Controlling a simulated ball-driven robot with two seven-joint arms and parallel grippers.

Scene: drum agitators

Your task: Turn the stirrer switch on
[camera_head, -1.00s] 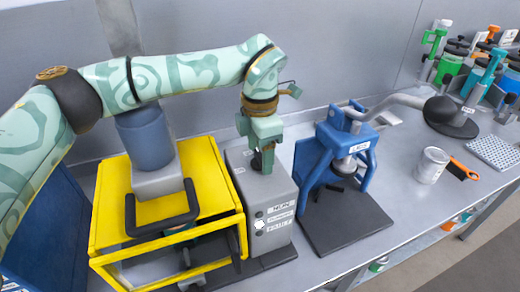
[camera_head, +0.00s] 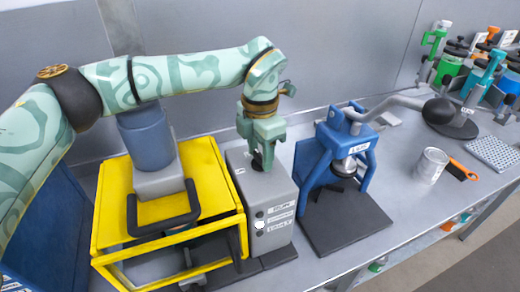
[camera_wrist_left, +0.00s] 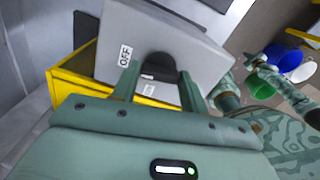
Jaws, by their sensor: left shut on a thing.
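The stirrer switch is a dark knob (camera_head: 257,162) on top of the grey control box (camera_head: 262,190). In the left wrist view the black knob (camera_wrist_left: 158,66) sits between my finger pads, with an OFF label (camera_wrist_left: 125,57) to its left and a second, partly hidden label (camera_wrist_left: 149,90) just below it. My left gripper (camera_head: 264,158) reaches down from above and is shut on the knob. Its fingers hide part of the knob in the head view. A patterned green arm, likely my right one, shows small in the left wrist view (camera_wrist_left: 285,85); its jaws are unclear.
A yellow frame (camera_head: 110,215) with a blue motor (camera_head: 147,145) stands left of the box. A blue press (camera_head: 335,150) with a long lever stands close on the right. Beyond it are a metal can (camera_head: 431,165), an orange-handled brush (camera_head: 462,170) and several coloured containers.

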